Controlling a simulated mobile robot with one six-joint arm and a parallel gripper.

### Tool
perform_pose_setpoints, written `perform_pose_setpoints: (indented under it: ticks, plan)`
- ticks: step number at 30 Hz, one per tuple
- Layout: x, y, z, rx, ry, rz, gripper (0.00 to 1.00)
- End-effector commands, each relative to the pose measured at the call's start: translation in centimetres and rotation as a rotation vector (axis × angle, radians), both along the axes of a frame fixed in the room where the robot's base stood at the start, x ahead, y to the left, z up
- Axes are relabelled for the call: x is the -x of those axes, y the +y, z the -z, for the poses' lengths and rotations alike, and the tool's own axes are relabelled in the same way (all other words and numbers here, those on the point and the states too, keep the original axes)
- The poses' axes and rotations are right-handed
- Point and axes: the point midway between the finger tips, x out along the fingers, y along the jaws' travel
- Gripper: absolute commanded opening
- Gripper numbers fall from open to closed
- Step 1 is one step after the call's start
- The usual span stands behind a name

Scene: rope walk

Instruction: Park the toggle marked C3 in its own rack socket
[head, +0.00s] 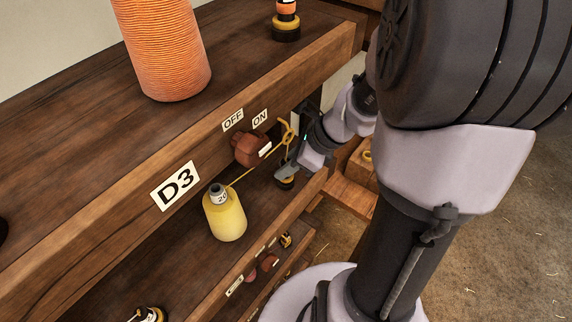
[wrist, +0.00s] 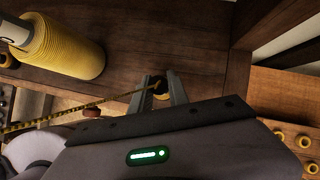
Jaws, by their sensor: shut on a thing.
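My gripper (head: 290,167) is low over the shelf's front right part, shut on a small dark piece with a yellow rim (wrist: 160,91) between its fingertips in the wrist view. No C3 mark is readable on it, and the fingers hide part of it. In the head view a dark round piece with a yellow rim (head: 286,183) shows just under the fingers; I cannot tell whether it stands on the shelf. A wooden rack (wrist: 275,95) with several yellow-ringed sockets (wrist: 279,136) is at the right in the wrist view. Its socket markings cannot be read.
A yellow cone of yarn (head: 226,218) stands left of my gripper. A yellow cord (head: 255,166) runs from it towards the gripper. A reddish knob (head: 251,149) sits under OFF and ON labels, beside a D3 plate (head: 175,186). An orange cone (head: 162,50) stands on the upper shelf.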

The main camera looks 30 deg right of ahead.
Motion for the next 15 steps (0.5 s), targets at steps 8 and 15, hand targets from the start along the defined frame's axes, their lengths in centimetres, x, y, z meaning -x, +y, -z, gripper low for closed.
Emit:
perform_pose_setpoints:
  ticks: [8, 15]
  plan:
    - [0.0, 0.0, 0.65, 0.0, 0.0, 0.0, 0.0]
    - [0.01, 0.01, 1.13, 0.0, 0.0, 0.0, 0.0]
